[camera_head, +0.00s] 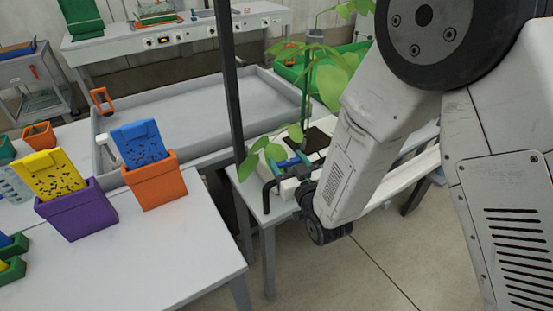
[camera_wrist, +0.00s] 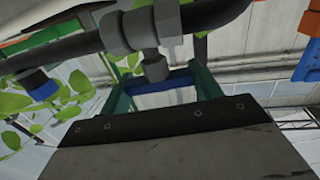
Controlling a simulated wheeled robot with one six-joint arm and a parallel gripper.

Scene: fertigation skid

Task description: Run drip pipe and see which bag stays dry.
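In the wrist view a dark grey pipe (camera_wrist: 85,50) with a tee fitting (camera_wrist: 130,30) crosses the top. A short stem under the tee meets a blue handle (camera_wrist: 165,84). My gripper (camera_wrist: 163,88) has its green fingers at either end of this handle, which spans the gap between them. In the head view my gripper (camera_head: 293,165) is low at the plant bench, partly hidden by my arm. A purple box (camera_head: 77,213) holds a speckled yellow bag or card (camera_head: 50,173). An orange box (camera_head: 155,183) holds a speckled blue one (camera_head: 139,143).
A shallow grey basin (camera_head: 205,108) with an orange handle (camera_head: 102,101) lies behind the front table (camera_head: 150,255). Leafy plants (camera_head: 330,80) stand close to my arm. A dark post (camera_head: 232,90) rises left of it. A control bench (camera_head: 175,38) stands behind.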

